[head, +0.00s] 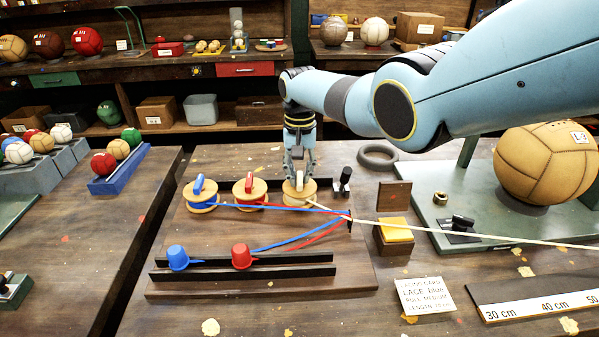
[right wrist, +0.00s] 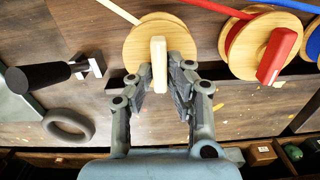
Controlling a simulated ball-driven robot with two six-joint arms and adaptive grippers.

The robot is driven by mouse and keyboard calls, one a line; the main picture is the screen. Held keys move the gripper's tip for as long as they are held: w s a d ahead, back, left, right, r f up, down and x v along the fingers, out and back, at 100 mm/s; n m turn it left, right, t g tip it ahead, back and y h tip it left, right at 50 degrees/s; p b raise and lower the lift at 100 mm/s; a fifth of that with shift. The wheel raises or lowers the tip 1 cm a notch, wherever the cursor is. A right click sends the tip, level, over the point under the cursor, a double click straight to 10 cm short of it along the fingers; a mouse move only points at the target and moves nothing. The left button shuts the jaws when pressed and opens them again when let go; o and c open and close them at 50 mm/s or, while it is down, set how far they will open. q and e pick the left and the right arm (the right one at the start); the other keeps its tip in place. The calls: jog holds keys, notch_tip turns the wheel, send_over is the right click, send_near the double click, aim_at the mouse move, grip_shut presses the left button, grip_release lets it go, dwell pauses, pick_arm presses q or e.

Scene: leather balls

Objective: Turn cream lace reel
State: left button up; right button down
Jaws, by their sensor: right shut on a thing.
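The cream lace reel (head: 292,198) is a round wooden spool on the dark board, rightmost in a row of reels. In the right wrist view the cream reel (right wrist: 135,52) has a cream bar handle (right wrist: 159,63) standing across its top. My right gripper (head: 299,178) comes down over it from above and is shut on that handle; in the right wrist view its fingers (right wrist: 162,85) lie on both sides of the handle. A cream lace (head: 430,232) runs from the reel through a dark guide (head: 350,218) and off to the right. My left gripper is out of view.
A red reel (head: 250,192) and a blue reel (head: 201,196) stand left of it. A black-handled tool (head: 342,180), a dark ring (head: 378,156) and a yellow block (head: 396,230) are to the right. Blue (head: 178,258) and red (head: 241,256) cups sit on front rails.

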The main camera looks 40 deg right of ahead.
aim_at(299, 175)
jog(key=c, duration=1.3)
grip_release()
jog(key=shift+r, duration=0.1)
jog(key=shift+w+d+r, duration=0.1)
jog(key=shift+r, duration=0.25)
notch_tip(299, 175, up, 11)
jog(key=shift+r, duration=0.1)
